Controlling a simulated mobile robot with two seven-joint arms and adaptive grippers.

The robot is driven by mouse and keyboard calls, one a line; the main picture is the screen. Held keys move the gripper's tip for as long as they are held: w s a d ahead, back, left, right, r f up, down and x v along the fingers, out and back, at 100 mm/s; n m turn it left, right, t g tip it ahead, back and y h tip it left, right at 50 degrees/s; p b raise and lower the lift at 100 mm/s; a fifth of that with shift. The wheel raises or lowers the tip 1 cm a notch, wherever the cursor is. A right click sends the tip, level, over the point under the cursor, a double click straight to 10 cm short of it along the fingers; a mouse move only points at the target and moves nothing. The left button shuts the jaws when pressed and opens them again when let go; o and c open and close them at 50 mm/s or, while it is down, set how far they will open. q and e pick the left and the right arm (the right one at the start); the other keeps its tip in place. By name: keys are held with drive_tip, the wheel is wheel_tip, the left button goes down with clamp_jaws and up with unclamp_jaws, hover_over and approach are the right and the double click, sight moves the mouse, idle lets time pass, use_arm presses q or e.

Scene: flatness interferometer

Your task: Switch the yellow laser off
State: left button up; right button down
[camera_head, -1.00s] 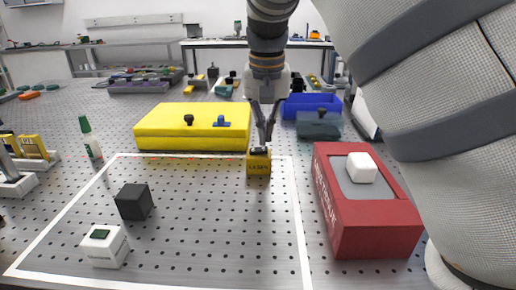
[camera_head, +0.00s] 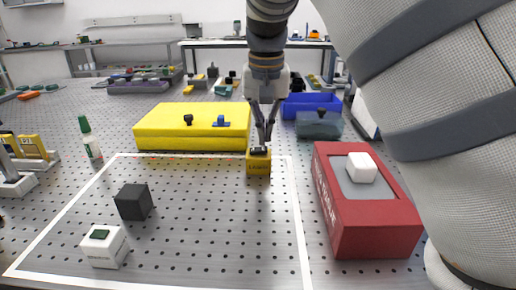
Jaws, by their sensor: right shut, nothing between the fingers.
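The yellow laser (camera_head: 258,167) is a small yellow block with dark lettering on its front, standing on the perforated metal table near the far right corner of the white outline. My right gripper (camera_head: 260,146) points straight down over it, shut and empty, its fingertips at the dark top of the laser. The fingertips hide part of that top, so I cannot tell the switch's state or whether they touch it. My left gripper is not in view.
A red box (camera_head: 375,231) with a white cube (camera_head: 361,167) stands at right. A yellow case (camera_head: 165,133) lies behind. A black cube (camera_head: 134,202) and white block (camera_head: 105,246) stand at left, near a green-capped bottle (camera_head: 91,141). The outline's middle is clear.

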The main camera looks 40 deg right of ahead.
sight(265, 149)
drive_tip(key=shift+f, duration=1.05)
idle(0.7)
drive_tip(key=shift+r, duration=3.55)
drive_tip(key=shift+f, duration=0.1)
